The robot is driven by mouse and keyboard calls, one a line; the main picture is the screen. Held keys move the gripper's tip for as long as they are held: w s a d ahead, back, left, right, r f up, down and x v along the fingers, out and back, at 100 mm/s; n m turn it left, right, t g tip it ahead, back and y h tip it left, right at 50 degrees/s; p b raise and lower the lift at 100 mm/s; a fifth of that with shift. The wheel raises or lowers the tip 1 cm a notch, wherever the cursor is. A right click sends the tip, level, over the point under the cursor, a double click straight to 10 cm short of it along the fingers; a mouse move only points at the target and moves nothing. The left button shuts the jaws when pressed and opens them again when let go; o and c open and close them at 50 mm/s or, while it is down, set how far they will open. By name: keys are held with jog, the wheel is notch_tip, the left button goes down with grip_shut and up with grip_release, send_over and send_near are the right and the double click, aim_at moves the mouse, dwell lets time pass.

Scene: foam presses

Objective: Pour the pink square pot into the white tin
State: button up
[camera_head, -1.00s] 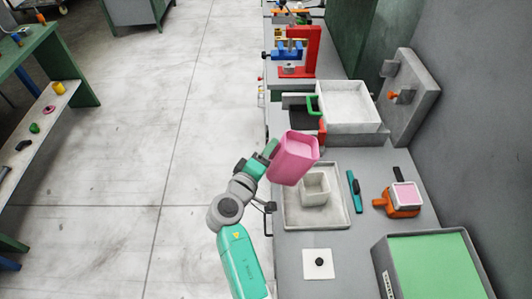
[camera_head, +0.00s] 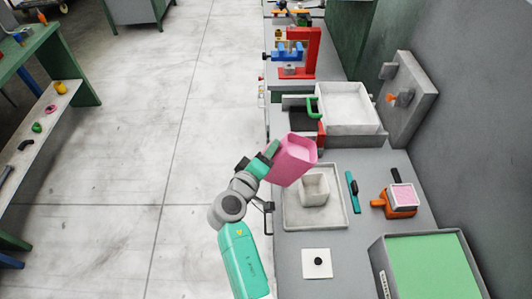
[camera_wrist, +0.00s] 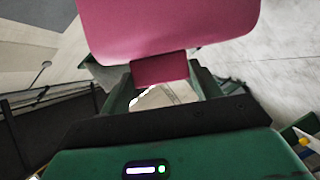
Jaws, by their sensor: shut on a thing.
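The pink square pot (camera_head: 287,166) is held in the air above the back left of the shallow tray. It looks tilted, its pale open end facing up and to the right. The white tin (camera_head: 315,190), a small square off-white cup, stands upright in the tray, just below and right of the pot. My gripper (camera_head: 267,160) is shut on the pot's left side. In the wrist view the pot (camera_wrist: 168,28) fills the top, and its tab sits between the fingers of my gripper (camera_wrist: 160,82). The pot's contents cannot be made out.
The shallow tray (camera_head: 290,219) lies on the grey bench. To its right are a teal tool (camera_head: 353,192) and an orange holder with a pink top (camera_head: 399,201). A white bin (camera_head: 347,105) stands behind, a green-topped box (camera_head: 432,268) at front right.

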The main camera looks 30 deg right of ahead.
aim_at(293, 161)
jog(key=shift+s+d+r+m+y+p, duration=0.15)
jog(key=shift+r+m+y+p, duration=0.3)
jog(key=shift+p, duration=0.55)
jog(key=shift+s+d+r+m+y+p, duration=0.15)
jog(key=shift+r+m+y+p, duration=0.1)
jog(key=shift+m+p, duration=0.55)
jog(key=shift+s+d+r+m+y+p, duration=0.15)
jog(key=shift+d+m+y+p, duration=0.25)
jog(key=shift+p, duration=0.6)
jog(key=shift+s+d+r+m+y+p, duration=0.1)
jog(key=shift+d+m+y+p, duration=0.3)
jog(key=shift+p, duration=0.55)
jog(key=shift+s+d+f+m+t+y+p, duration=0.15)
jog(key=shift+s+d+m+t+y+p, duration=0.4)
jog(key=shift+p, duration=0.65)
jog(key=shift+s+d+f+m+y+p, duration=0.4)
jog(key=shift+d+f+m+p, duration=0.15)
jog(key=shift+d+m, duration=0.2)
jog(key=shift+s+d+f+m+y+p, duration=0.25)
jog(key=shift+s+d+f+m+p, duration=0.2)
jog(key=shift+d+m+p, duration=0.25)
